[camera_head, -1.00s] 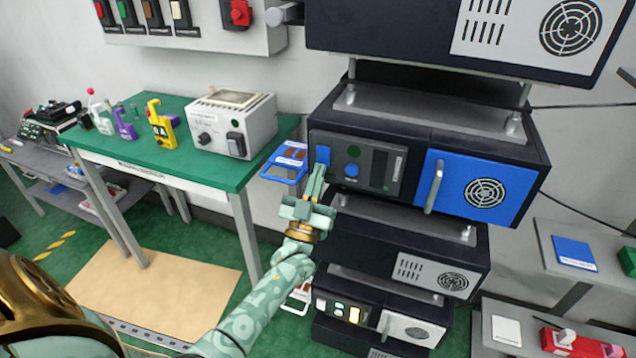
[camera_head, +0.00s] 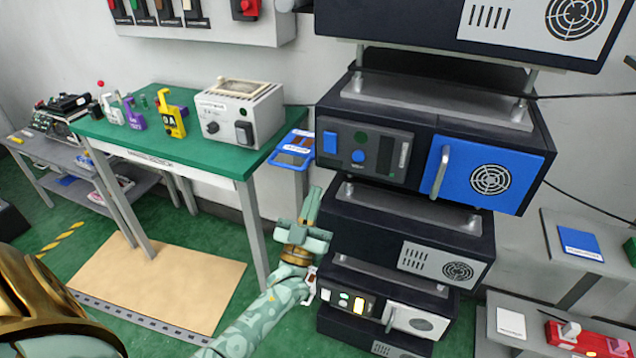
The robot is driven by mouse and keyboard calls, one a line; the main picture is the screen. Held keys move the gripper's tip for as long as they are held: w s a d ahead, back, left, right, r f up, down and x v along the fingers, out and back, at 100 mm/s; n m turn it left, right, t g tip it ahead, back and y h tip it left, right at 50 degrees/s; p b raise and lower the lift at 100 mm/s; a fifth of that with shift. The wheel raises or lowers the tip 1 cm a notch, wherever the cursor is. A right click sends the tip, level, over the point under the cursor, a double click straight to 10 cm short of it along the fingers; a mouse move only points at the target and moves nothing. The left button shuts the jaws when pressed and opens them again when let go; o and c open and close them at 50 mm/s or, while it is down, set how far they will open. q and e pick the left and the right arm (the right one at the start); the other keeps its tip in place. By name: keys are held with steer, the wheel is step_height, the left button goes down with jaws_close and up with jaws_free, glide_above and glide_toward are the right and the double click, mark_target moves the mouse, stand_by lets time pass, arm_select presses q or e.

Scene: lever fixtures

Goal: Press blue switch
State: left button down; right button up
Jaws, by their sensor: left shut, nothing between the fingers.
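The blue switch (camera_head: 330,142) is a small upright blue rectangle at the left of the grey control panel on the dark rack unit with the blue door. A round blue button (camera_head: 358,156) sits to its right on the same panel. My left gripper (camera_head: 312,192) is shut and empty, with its fingers pointing up. In the picture it is below the blue switch and a little to its left, apart from it, beside the left edge of the lower rack unit. My right gripper is not in view.
The blue door (camera_head: 515,177) with a vertical handle is right of the panel. A blue tagged frame (camera_head: 293,150) hangs left of the panel by the green table (camera_head: 170,146). A grey box (camera_head: 237,112) stands on the table. A lower unit (camera_head: 350,300) has lit buttons.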

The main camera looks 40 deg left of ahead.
arm_select(q)
steer(key=v, duration=0.5)
steer(key=shift+w+f+b, duration=0.15)
steer(key=shift+b, duration=0.2)
steer(key=shift+w, duration=0.1)
